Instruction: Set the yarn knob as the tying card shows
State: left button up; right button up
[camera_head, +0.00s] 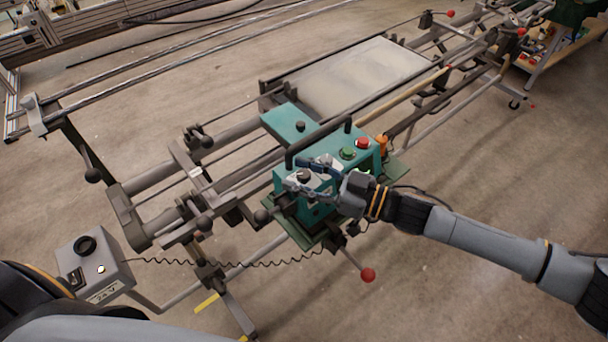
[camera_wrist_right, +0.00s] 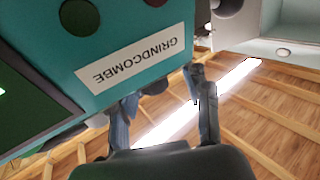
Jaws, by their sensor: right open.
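A teal knotting machine (camera_head: 285,118) sits on the frame in the middle of the head view. In the right wrist view its side (camera_wrist_right: 130,25) fills the upper left, with an upside-down "GRINDCOMBE" label. My right gripper (camera_head: 300,173) is open at the machine's near left corner. A small dark round knob (camera_head: 304,175) shows between or just behind its fingers; contact cannot be told. In the wrist view the open fingers (camera_wrist_right: 162,105) stand apart below the label. I cannot make out which control is the yarn knob, nor a readable tying card. My left gripper is out of view.
A grey box (camera_head: 117,272) with a black knob stands lower left, joined by a coiled cable. Green (camera_head: 347,153) and red (camera_head: 363,143) buttons and a black handle (camera_head: 318,141) top the machine. Rails, levers and a red-ball lever (camera_head: 368,275) surround it. Floor is clear at lower right.

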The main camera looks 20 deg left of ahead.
jog(key=shift+m+t, duration=0.4)
jog(key=shift+t, duration=0.1)
jog(key=shift+m+t+h+p, duration=0.4)
jog(key=shift+m+t, duration=0.3)
jog(key=shift+t, duration=0.4)
jog(key=shift+f+m+t+h, duration=0.1)
jog(key=shift+m+t+h, duration=0.2)
jog(key=shift+m+t, duration=0.55)
jog(key=shift+s+a+f+m+t+h+b, duration=0.1)
jog(key=shift+m+t+h+b, duration=0.8)
jog(key=shift+t, duration=0.75)
jog(key=m+t+h+b, duration=0.2)
jog(key=t, duration=0.1)
jog(key=shift+s+d+m+h+b, duration=0.2)
jog(key=shift+d+m+h+b, duration=0.1)
jog(key=shift+d+b, duration=0.1)
jog(key=b+v, duration=0.2)
jog(key=v, duration=1.1)
jog(key=w+d+f+m+g+h+p, duration=0.1)
jog(key=w+d+f+m+g+h, duration=0.2)
jog(key=d+f+h, duration=0.6)
jog(key=shift+d+f+m+p, duration=0.3)
jog(key=shift+d+f+m, duration=0.55)
jog(key=shift+d+f, duration=2.65)
